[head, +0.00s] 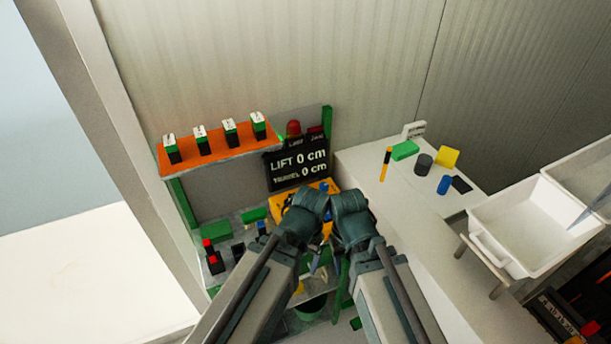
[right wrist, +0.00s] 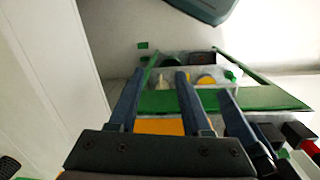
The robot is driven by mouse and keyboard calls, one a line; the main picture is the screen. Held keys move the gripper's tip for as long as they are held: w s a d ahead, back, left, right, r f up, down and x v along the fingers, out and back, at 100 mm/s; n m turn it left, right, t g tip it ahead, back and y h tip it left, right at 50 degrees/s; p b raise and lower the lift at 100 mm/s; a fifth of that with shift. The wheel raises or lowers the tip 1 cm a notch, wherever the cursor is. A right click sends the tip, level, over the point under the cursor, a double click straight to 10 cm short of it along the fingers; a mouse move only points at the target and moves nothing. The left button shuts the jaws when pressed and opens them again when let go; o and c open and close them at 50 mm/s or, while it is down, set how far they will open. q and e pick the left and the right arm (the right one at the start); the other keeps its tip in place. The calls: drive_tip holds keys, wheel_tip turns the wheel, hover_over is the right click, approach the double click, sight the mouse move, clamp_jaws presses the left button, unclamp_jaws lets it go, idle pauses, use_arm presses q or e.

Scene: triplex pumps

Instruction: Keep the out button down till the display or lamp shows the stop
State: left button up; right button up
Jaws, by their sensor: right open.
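The dark display (head: 298,164) in the head view reads LIFT 0 cm and, below, what looks like TRAVEL 0 cm. A red lamp (head: 293,129) stands above it and does not clearly look lit. A yellow-orange control box (head: 283,203) lies below the display, partly behind my arms. I cannot pick out the out button. My right gripper (right wrist: 158,82) is open, with an orange surface (right wrist: 160,127) showing between its fingers. I see no contact with a button. My left arm's wrist (head: 300,220) is beside the right one; its fingers are largely hidden.
An orange shelf (head: 212,157) with several green-and-white blocks is at the left. Red and black switch blocks (head: 212,258) sit below it. A white counter (head: 400,195) at the right holds small coloured items. A white basin (head: 520,235) stands farther right.

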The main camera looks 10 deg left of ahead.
clamp_jaws()
idle(1.4)
